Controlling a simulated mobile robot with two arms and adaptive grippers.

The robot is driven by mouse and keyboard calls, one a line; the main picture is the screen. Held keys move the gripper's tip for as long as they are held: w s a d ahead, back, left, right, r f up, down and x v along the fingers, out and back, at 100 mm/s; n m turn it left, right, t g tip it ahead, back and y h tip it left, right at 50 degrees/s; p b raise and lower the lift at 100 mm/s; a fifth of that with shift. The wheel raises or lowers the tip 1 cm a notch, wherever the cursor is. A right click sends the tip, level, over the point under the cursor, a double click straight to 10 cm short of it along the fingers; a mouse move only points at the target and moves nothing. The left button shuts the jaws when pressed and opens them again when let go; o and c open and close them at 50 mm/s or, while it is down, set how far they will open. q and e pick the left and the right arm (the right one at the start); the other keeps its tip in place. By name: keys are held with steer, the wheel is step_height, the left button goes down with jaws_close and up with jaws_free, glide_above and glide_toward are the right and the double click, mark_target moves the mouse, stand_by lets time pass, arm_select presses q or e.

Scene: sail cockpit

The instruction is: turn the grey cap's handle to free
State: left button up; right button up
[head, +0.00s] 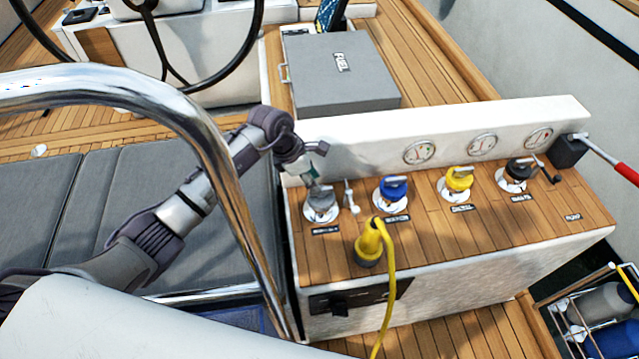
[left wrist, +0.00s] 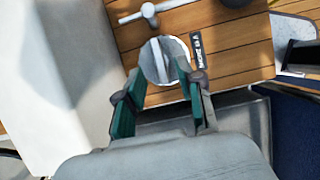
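The grey cap (head: 321,203) sits on the teak top of the console at its left end, in the head view. In the left wrist view the round grey cap (left wrist: 163,60) shows with a raised ridge across it, beside a black label. My left gripper (head: 308,176) is just above and behind the cap. In the left wrist view the teal fingers of the left gripper (left wrist: 161,72) are apart, one at each side of the cap's near edge; I cannot tell whether they touch it. My right gripper is not in view.
A T-shaped metal piece (head: 350,196) stands close to the right of the cap. Blue (head: 392,188), yellow (head: 459,179) and black (head: 518,169) caps follow rightward. A yellow plug (head: 370,243) with a cable is in front. A steel rail (head: 225,170) crosses before my left arm.

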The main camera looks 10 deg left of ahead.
arm_select(q)
steer(key=x, duration=0.3)
steer(key=shift+d+f, duration=0.15)
steer(key=shift+f, duration=0.35)
steer(key=shift+w, duration=0.1)
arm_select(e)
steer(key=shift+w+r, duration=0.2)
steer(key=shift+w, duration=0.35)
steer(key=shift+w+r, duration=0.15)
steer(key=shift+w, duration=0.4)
arm_select(q)
steer(key=shift+c, duration=0.3)
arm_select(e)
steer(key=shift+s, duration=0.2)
arm_select(q)
jaws_close()
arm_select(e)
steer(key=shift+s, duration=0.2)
